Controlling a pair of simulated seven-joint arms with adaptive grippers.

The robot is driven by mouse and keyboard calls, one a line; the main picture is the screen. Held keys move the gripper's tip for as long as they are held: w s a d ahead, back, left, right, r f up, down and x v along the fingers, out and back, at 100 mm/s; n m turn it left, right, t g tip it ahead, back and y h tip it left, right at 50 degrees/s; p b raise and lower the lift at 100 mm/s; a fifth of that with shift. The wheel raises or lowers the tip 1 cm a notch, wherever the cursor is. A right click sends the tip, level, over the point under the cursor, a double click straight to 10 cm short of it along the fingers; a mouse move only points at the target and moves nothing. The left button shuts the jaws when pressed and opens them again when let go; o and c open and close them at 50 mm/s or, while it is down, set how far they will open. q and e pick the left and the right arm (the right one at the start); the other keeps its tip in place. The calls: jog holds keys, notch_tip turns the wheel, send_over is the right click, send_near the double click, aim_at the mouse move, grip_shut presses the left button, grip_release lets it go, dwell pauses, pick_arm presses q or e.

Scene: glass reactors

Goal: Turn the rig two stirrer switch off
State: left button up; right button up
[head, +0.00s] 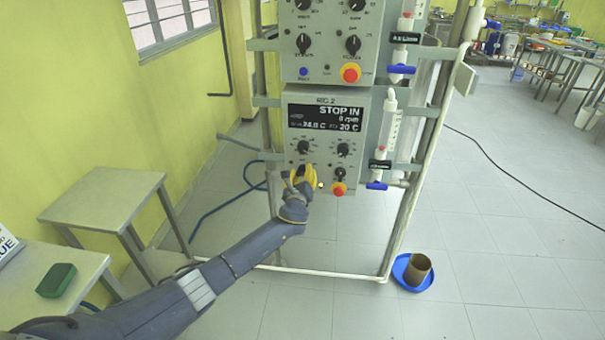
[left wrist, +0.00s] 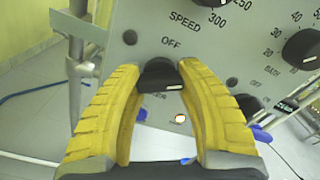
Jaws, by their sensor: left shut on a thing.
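The rig two control box (head: 326,112) hangs on the frame; its display (head: 326,118) reads "STOP IN", 0 rpm. My left gripper (head: 303,176) is at the lower left of this box. In the left wrist view its yellow fingers (left wrist: 160,85) are shut on a black stirrer switch (left wrist: 158,72), one finger on each side. The word OFF stands just above the switch, and the white mark on it is at its lower right side. A small lamp (left wrist: 180,118) below it is glowing. The right gripper is not in view.
The speed knob (head: 304,147) sits above the switch, and a bath knob (left wrist: 304,48) is to the right. A red emergency button (head: 338,188) is close by. Another control box (head: 330,40) is above. A small table (head: 105,195) stands left; a blue dish (head: 403,270) lies on the floor.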

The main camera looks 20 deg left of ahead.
pick_arm(q)
jog(key=shift+a+r, duration=0.1)
jog(key=n, duration=0.6)
jog(key=shift+n, duration=0.4)
jog(key=n, duration=0.4)
jog(key=shift+a+n, duration=0.2)
jog(key=shift+n, duration=0.5)
jog(key=o, duration=1.3)
jog(key=shift+c, duration=0.2)
jog(key=shift+o, duration=0.4)
jog(key=shift+d, duration=0.1)
jog(key=shift+s, duration=0.1)
jog(key=shift+s+d, duration=0.15)
jog(key=shift+s, duration=0.4)
jog(key=s+d, duration=0.1)
jog(key=s, duration=0.9)
jog(key=shift+s+d, duration=0.25)
jog(key=shift+s, duration=0.05)
